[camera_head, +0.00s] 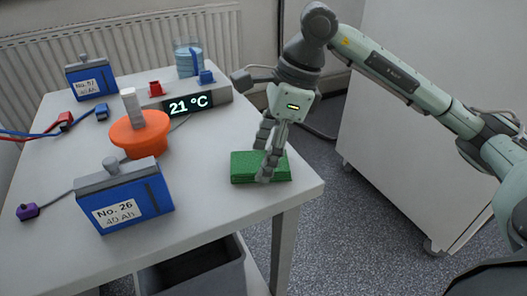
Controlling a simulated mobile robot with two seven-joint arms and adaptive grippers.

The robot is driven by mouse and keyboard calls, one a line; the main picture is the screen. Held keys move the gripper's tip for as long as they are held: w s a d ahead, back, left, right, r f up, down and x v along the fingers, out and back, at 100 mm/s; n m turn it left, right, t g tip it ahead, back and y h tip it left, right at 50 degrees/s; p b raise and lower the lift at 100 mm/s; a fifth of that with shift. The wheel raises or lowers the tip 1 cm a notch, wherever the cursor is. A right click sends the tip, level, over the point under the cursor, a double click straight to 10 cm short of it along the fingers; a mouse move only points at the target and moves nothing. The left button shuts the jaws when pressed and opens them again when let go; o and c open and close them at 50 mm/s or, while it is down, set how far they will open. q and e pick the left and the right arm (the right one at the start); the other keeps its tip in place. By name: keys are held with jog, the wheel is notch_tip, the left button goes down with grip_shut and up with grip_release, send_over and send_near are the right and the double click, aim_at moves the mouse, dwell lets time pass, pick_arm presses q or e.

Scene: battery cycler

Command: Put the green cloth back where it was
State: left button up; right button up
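The green cloth (243,167) is a folded, flat block at the right front corner of the white table. My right gripper (264,163) points down at it from above. One finger reaches the cloth's far edge and the other crosses over its top to the near side. The fingers are apart with the cloth between or under them. I cannot tell whether they grip it or whether the cloth is lifted off the table. My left gripper is not in view.
On the table (215,200) stand blue battery No. 26 (125,195), battery No. 57 (90,78), an orange bowl-like holder (140,135), a 21 °C display unit (188,105) and a glass (187,57). A purple clip (28,211) lies left. A grey bin (195,275) is below; a white cabinet (420,170) is right.

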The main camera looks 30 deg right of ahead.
jog(key=shift+o, duration=0.9)
jog(key=shift+r, duration=0.1)
jog(key=shift+d+r, duration=0.15)
jog(key=shift+r, duration=0.2)
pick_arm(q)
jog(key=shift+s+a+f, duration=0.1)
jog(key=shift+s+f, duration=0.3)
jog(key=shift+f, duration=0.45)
pick_arm(e)
jog(key=v, duration=1.1)
